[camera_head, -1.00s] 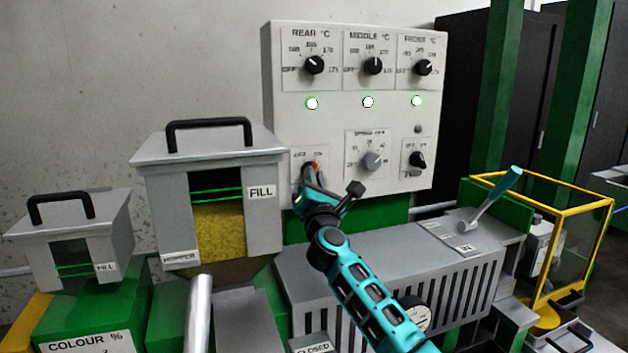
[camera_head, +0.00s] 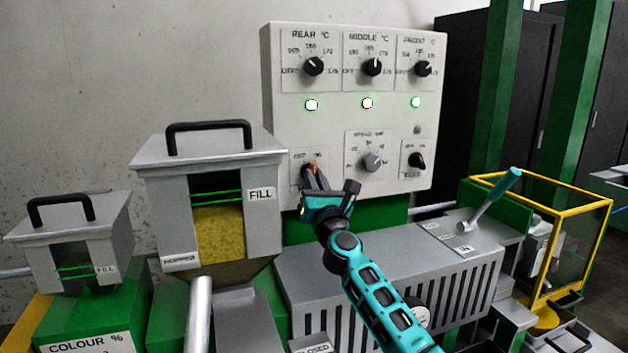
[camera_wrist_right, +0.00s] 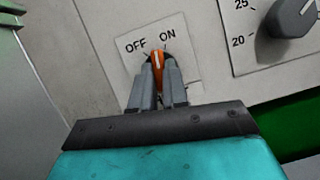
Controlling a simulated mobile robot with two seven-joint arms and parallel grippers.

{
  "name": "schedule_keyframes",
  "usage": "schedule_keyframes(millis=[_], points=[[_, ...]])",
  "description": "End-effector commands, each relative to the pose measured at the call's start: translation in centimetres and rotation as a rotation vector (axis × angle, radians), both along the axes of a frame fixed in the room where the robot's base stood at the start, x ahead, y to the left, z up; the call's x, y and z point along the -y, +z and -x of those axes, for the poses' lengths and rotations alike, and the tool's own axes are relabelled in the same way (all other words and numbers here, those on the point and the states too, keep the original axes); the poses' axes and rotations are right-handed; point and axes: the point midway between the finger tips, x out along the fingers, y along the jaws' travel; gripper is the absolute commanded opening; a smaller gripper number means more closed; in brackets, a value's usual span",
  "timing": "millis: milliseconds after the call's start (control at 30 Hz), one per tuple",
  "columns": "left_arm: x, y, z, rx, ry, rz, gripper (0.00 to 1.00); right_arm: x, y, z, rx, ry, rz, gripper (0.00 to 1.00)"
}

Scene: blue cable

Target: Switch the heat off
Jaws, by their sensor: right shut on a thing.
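The white control panel (camera_head: 350,122) stands behind the machine. At its lower left is a small plate marked OFF and ON with an orange switch knob (camera_wrist_right: 157,62). My right gripper (camera_wrist_right: 160,80) is shut on this knob, one finger on each side. The knob's pale mark points up, between the OFF and ON labels; I cannot tell exactly which it points at. In the head view my right gripper (camera_head: 313,180) covers most of the knob. The rear (camera_head: 313,66), middle (camera_head: 372,67) and front (camera_head: 422,68) dials sit above three lit lamps. My left gripper is not in view.
A hopper (camera_head: 210,200) with yellow granules stands left of the panel, near my right gripper. A grey speed dial (camera_head: 371,161) and a black knob (camera_head: 417,160) are to the right. A grey slotted housing (camera_head: 400,265) lies below.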

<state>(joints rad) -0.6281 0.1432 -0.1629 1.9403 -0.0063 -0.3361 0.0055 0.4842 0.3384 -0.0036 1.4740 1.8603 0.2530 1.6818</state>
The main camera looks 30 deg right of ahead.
Motion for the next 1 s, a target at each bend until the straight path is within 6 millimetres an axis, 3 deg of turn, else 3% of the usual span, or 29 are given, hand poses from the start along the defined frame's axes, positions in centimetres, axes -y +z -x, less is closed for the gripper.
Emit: schedule_keyframes(millis=[500,1000], points=[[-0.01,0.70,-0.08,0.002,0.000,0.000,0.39,0.51,-0.10,0.11,-0.112,0.000,0.454,0.00],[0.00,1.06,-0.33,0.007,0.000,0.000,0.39,0.61,-0.07,0.14,-0.164,0.002,0.671,0.00]])
